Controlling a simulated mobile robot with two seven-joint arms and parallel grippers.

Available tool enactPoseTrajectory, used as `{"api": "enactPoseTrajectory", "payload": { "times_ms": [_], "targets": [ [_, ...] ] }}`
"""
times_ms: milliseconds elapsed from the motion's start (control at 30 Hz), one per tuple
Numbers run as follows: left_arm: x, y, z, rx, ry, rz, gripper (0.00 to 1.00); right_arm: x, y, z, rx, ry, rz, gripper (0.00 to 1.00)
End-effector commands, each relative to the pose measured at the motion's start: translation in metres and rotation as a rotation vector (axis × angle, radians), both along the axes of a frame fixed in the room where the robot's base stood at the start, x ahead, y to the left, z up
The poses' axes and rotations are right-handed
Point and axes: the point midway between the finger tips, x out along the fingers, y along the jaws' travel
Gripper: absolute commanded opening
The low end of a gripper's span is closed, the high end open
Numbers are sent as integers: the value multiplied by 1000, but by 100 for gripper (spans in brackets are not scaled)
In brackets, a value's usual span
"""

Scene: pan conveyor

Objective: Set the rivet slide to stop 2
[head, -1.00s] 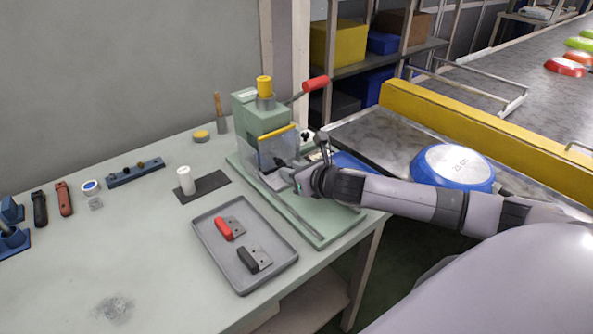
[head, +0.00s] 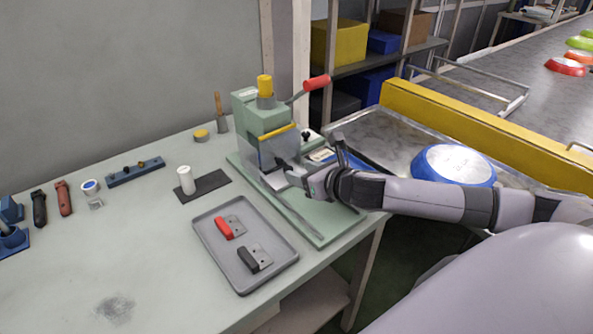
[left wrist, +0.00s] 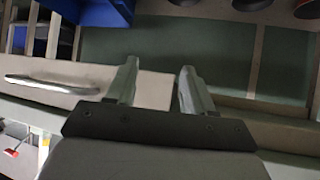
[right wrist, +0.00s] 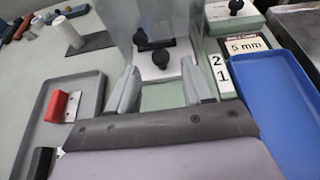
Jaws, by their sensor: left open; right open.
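The green rivet press (head: 262,122) stands at the back of the bench. In the right wrist view a pale slide plate (right wrist: 160,66) with a black knob (right wrist: 161,58) lies at the press, behind a clear guard (right wrist: 150,22). Stop labels 2 and 1 (right wrist: 219,74) stand to the right of the slide, 2 farther from me. My right gripper (right wrist: 160,88) is open and empty, its fingers in front of the knob and apart from it; it also shows in the head view (head: 287,172). My left gripper (left wrist: 157,84) is open and empty, away from the press.
A grey tray (head: 207,238) with a red-handled and a black-handled part lies in front of the press. A white cylinder (head: 186,181) stands on a dark mat to the left. A blue tray (right wrist: 280,105) and a 5 mm sign (right wrist: 248,46) are to the right.

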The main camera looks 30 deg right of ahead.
Motion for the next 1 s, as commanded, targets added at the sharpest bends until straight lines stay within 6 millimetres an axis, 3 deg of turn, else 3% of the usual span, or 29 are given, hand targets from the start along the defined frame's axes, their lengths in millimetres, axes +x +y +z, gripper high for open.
{"api": "enactPoseTrajectory", "payload": {
  "times_ms": [300,1000],
  "targets": [
    [0,0,-2,0,0,0,52,-23,-2,10,-1,0,0,51],
    [0,0,-2,0,1,0,52,-24,-2,10,0,-1,0,51]
  ]
}}
